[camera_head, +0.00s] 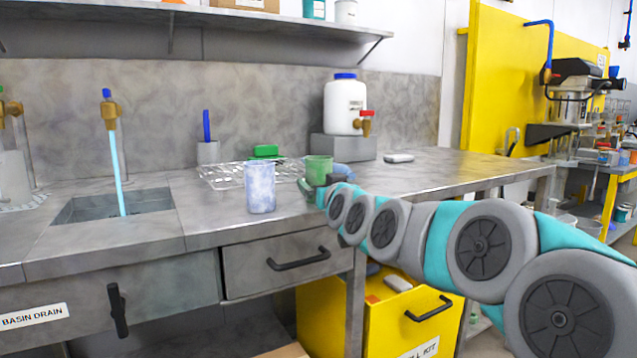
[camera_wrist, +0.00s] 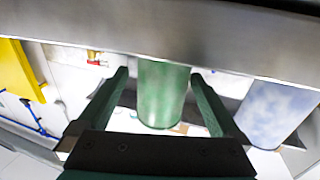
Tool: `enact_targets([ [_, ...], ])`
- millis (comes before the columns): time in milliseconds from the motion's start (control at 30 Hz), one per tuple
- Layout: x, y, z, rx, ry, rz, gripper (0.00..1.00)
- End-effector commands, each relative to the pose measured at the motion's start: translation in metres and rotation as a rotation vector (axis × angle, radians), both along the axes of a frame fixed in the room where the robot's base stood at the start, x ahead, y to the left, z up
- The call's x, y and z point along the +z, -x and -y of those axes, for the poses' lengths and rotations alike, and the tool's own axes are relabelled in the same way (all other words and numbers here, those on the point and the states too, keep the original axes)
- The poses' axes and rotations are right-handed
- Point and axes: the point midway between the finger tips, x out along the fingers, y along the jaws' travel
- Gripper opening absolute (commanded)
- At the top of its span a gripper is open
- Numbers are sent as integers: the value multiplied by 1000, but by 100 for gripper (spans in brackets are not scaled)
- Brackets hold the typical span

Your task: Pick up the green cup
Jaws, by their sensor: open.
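The green cup (camera_head: 319,168) stands upright on the grey counter near its front edge, with its lower part hidden by my gripper in the head view. My gripper (camera_head: 318,186) is at the cup, reaching in from the right. In the wrist view, which looks upside down, the green cup (camera_wrist: 163,95) lies between the two dark green fingers of my open gripper (camera_wrist: 160,76). A gap shows on each side of the cup, and the fingers are not closed on it.
A blue-white mottled cup (camera_head: 260,187) stands just left of the green cup. A sink (camera_head: 85,206) with running water is at left. The counter at right is mostly clear.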

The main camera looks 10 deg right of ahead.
Motion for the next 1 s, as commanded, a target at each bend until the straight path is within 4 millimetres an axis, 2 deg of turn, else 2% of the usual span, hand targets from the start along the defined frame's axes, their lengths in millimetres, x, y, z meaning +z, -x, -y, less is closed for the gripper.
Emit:
enact_targets([
  [167, 1, -13, -3, 0, 0, 2, 100],
  [400, -2, -43, -8, 1, -1, 0, 100],
  [700, -1, -49, -7, 0, 0, 2, 100],
  [767, -1, -49, -7, 0, 0, 2, 96],
  [1000, -2, -49, -7, 0, 0, 1, 68],
])
